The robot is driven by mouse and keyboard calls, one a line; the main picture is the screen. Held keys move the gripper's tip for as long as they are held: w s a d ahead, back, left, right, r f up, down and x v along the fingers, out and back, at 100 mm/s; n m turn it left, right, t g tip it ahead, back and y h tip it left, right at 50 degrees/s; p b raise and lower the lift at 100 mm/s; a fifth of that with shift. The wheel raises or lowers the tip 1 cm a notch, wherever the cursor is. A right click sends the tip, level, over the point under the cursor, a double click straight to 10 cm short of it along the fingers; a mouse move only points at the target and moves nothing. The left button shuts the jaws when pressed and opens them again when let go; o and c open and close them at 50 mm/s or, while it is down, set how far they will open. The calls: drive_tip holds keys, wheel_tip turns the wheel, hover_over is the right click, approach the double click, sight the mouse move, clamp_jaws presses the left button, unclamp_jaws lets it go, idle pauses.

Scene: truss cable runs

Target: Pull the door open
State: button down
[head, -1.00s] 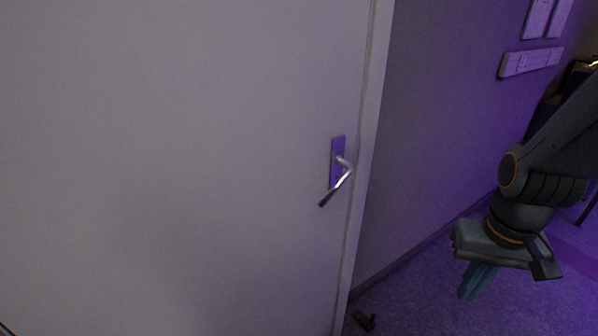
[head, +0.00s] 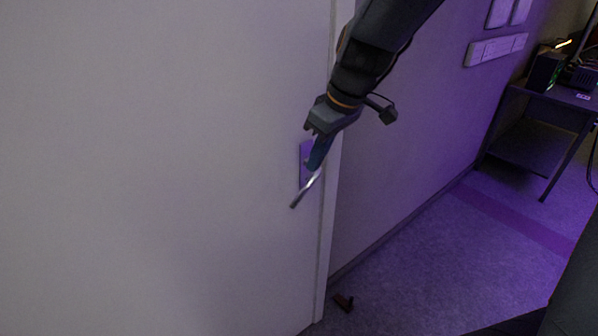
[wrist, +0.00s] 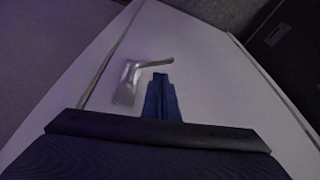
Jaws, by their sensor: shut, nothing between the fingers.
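The pale door (head: 150,160) fills the left of the head view and looks closed against its frame. Its silver lever handle (head: 307,190) sits on a plate (head: 305,160) near the door's right edge and slants down to the left. My gripper (head: 317,160) is at the handle, its blue fingers overlapping the handle's upper part in that view. In the wrist view the blue fingers (wrist: 160,95) are shut together with nothing between them. The handle (wrist: 140,72) shows there just beyond and left of the fingertips. I cannot tell whether they touch it.
A wall with white panels (head: 496,50) runs to the right of the door. A dark table (head: 540,125) with equipment stands at the back right. The purple-lit floor between is clear.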

drive_tip(key=r, duration=0.1)
drive_tip(key=p, duration=0.2)
approach(299, 180)
drive_tip(key=shift+n, duration=0.3)
drive_tip(key=s+a+f, duration=0.2)
drive_tip(key=f, duration=0.1)
drive_tip(key=s+a+f, duration=0.1)
drive_tip(key=f, duration=0.1)
drive_tip(key=shift+s, duration=0.4)
